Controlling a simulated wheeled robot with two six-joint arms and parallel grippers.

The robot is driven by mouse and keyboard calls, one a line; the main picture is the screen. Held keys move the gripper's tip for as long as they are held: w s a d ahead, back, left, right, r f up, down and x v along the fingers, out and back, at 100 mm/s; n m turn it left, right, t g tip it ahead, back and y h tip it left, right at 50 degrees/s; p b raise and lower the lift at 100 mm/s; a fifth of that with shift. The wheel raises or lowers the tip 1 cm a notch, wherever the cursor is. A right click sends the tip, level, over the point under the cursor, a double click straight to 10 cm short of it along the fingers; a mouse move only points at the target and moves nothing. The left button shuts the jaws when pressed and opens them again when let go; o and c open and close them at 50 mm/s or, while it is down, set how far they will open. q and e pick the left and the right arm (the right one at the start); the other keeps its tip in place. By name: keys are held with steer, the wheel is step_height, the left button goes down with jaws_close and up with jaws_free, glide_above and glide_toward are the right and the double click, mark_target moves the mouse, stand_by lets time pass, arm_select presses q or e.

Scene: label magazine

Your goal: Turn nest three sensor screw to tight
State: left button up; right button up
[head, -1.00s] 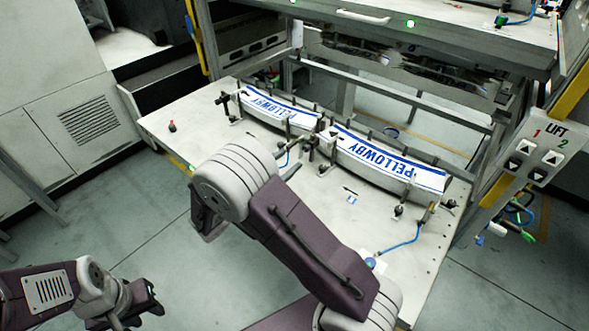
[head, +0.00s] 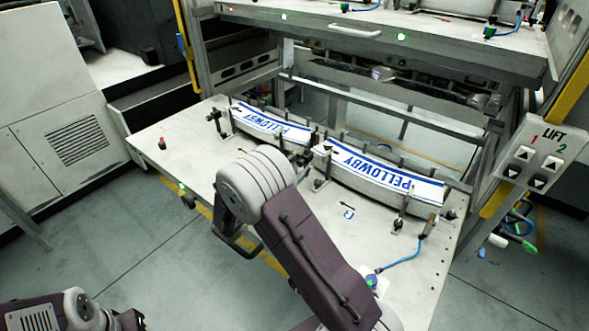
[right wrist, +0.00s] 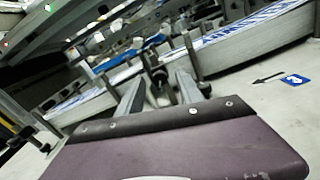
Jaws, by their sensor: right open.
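The blue label marked 3 (right wrist: 295,79) lies on the bench with a black arrow (right wrist: 268,77) pointing left; both are small in the head view. My right gripper (right wrist: 158,88) is open in the right wrist view. Its two fingers reach toward a dark fitting with a round end (right wrist: 158,73), apparently between or just beyond the tips. I cannot tell whether they touch it, or whether it is the sensor screw. In the head view my right arm hides these fingertips.
Two curved nests carry white and blue PELLOWBY strips, one right (head: 388,178) and one left (head: 272,125), with upright posts and clamps around them. A blue cable (head: 405,259) lies on the bench (head: 172,137). A LIFT button panel (head: 531,158) stands at right.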

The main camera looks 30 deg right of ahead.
steer(key=shift+c, duration=0.3)
jaws_close()
